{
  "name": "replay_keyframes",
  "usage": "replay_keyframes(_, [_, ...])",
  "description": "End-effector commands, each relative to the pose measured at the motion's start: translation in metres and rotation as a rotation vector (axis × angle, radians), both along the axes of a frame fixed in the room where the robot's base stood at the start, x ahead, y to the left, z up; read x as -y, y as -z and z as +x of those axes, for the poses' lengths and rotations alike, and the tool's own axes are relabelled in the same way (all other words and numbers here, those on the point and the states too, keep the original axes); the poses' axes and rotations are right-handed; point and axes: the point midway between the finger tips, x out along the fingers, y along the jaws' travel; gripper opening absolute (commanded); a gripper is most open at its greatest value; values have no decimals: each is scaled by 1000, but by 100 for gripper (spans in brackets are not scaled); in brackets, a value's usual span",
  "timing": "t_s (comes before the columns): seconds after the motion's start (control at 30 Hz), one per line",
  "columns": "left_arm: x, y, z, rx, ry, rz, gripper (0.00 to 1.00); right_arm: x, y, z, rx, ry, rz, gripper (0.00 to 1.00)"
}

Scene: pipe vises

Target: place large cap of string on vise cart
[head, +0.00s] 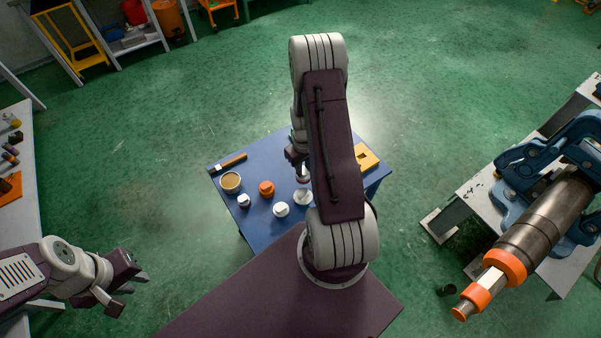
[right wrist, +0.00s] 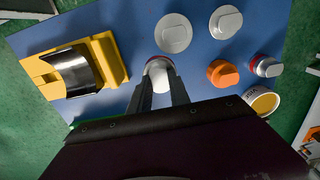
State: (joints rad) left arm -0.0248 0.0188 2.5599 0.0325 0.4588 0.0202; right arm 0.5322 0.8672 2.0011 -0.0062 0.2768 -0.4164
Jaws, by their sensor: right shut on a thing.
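The blue vise cart (head: 262,231) stands in front of me with several caps on it. My right gripper (right wrist: 160,78) is shut on a white cap with a reddish rim (right wrist: 159,66), over the cart; whether the cap touches the top I cannot tell. In the head view my right arm partly hides this gripper. Two plain white caps (right wrist: 173,33) (right wrist: 226,22), an orange cap (right wrist: 223,73) and a smaller white cap with a red band (right wrist: 265,66) sit on the cart nearby. My left gripper (head: 127,287) is open and empty, left of the cart.
A yellow block (right wrist: 108,58) with a dark curved piece, an open tin (head: 230,182) and a brush (head: 228,163) are on the cart. On the right, a blue vise (head: 545,150) holds a steel pipe (head: 540,222) with orange rings. Green floor lies between.

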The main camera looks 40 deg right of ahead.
Motion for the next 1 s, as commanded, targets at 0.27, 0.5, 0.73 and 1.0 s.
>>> replay_keyframes(0.27, [0, -2, 0, 0, 0, 0, 24, -6, 11, 9, -2, 1, 1, 0])
replay_keyframes(0.5, [0, -6, 0, 0, 0, 0, 24, -6, 46, 8, -2, 1, 0, 0])
replay_keyframes(0.73, [0, -5, 0, 0, 0, 0, 24, -5, 47, 9, 0, 1, -1, 0])
replay_keyframes(1.0, [0, -3, 0, 0, 0, 0, 24, -5, 50, 9, 0, 0, -1, 45])
